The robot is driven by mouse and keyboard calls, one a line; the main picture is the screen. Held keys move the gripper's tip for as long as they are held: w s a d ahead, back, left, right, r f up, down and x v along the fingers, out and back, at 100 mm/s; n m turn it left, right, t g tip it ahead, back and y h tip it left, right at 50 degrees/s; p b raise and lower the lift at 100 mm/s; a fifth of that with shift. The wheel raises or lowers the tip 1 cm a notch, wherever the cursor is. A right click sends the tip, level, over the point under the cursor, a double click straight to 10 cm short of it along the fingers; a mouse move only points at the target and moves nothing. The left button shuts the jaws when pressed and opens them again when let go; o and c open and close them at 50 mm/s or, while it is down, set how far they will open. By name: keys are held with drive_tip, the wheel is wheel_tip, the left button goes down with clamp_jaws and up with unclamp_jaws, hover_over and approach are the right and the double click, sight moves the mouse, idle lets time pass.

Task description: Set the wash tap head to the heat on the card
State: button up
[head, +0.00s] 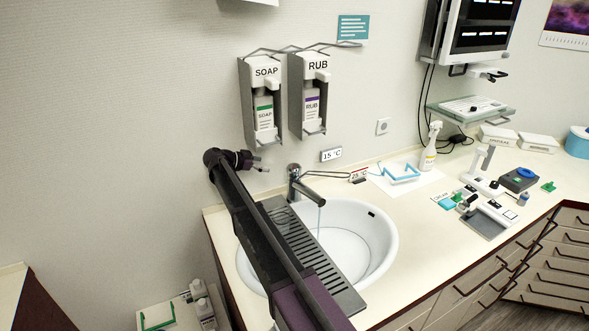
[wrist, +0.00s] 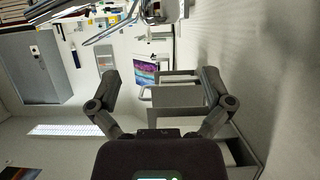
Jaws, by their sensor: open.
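The chrome wash tap (head: 294,184) stands at the back of the white basin in the head view. Its long looped lever (head: 327,174) points right, and a thin stream of water (head: 319,218) falls from the spout. A white card reading "15 °C" (head: 331,154) is on the wall above the lever. A small red-and-white sign (head: 359,175), seemingly reading 25, stands near the lever's end. My gripper (head: 260,166) is left of and above the tap, apart from it. It is open and empty in the wrist view (wrist: 160,76), where a chrome bar (wrist: 110,29) shows at the top.
SOAP (head: 262,85) and RUB (head: 316,85) dispensers hang on the wall just above my gripper. My arm crosses over the left of the basin (head: 385,250). A spray bottle (head: 428,150), a blue-framed item (head: 400,173) and several small devices stand on the counter to the right.

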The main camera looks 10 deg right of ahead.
sight(289, 167)
drive_tip(key=shift+d+f, duration=0.1)
drive_tip(key=b+x, duration=0.5)
drive_tip(key=x, duration=0.8)
drive_tip(key=shift+w+d+f, duration=0.1)
drive_tip(key=shift+d+f, duration=0.1)
drive_tip(key=c, duration=1.1)
